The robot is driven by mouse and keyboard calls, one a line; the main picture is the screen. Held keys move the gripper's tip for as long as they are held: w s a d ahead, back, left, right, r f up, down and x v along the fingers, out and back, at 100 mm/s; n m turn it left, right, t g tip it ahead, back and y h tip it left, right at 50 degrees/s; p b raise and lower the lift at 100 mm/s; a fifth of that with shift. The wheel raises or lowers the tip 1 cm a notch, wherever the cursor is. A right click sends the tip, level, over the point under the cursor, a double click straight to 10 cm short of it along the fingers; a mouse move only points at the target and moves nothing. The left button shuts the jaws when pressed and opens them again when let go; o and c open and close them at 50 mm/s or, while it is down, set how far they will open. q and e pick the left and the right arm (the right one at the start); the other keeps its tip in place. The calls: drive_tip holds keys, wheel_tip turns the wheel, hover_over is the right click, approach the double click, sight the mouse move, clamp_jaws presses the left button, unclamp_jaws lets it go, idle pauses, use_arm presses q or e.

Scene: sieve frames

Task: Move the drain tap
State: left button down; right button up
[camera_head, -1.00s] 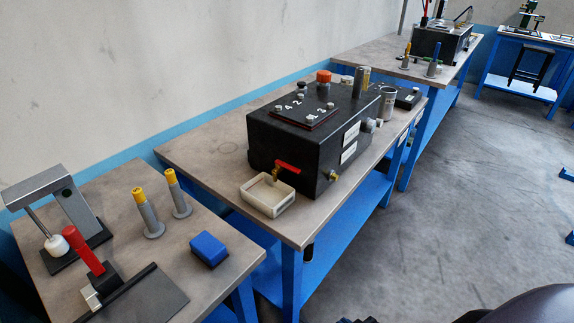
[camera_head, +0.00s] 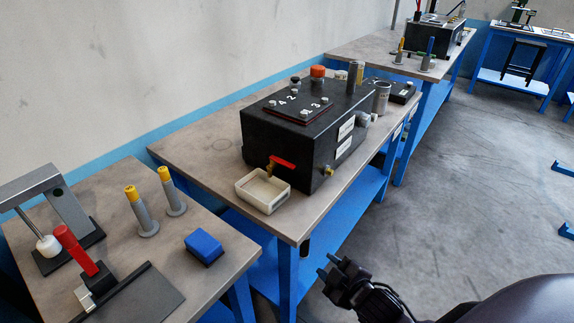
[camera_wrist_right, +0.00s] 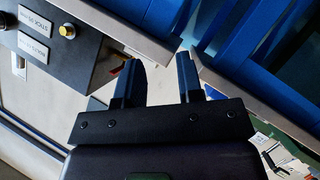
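The drain tap has a red lever handle (camera_head: 283,163) on a brass body. It sits low on the front face of a black box (camera_head: 290,145) on the middle table. A cream tray (camera_head: 263,189) lies under the tap. My right gripper (camera_head: 337,272) is in front of the table, over the floor, apart from the tap. In the right wrist view its two fingers (camera_wrist_right: 160,82) stand apart with nothing between them. The box (camera_wrist_right: 72,45) with its white labels and a brass fitting shows at the upper left there. My left gripper is not in view.
The table's top (camera_head: 210,150) is bare left of the box. A nearer table at left holds a blue block (camera_head: 204,246), two yellow-topped grey pegs and a red-handled device (camera_head: 80,252). Grey floor (camera_head: 460,200) is open at right.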

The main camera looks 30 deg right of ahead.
sight(292, 169)
drive_tip(key=w+d+r+n+t, duration=0.35)
drive_tip(key=w+r+n, duration=0.65)
drive_tip(key=w+r, duration=0.35)
drive_tip(key=shift+t, duration=0.45)
drive_tip(key=w, duration=0.3)
drive_tip(key=w+b, duration=0.1)
drive_tip(key=w, duration=0.3)
drive_tip(key=w+b, duration=0.1)
drive_tip(key=w, duration=0.2)
drive_tip(key=shift+w+a+f, duration=0.3)
drive_tip(key=shift+w+a, duration=0.05)
drive_tip(key=shift+w, duration=0.05)
clamp_jaws()
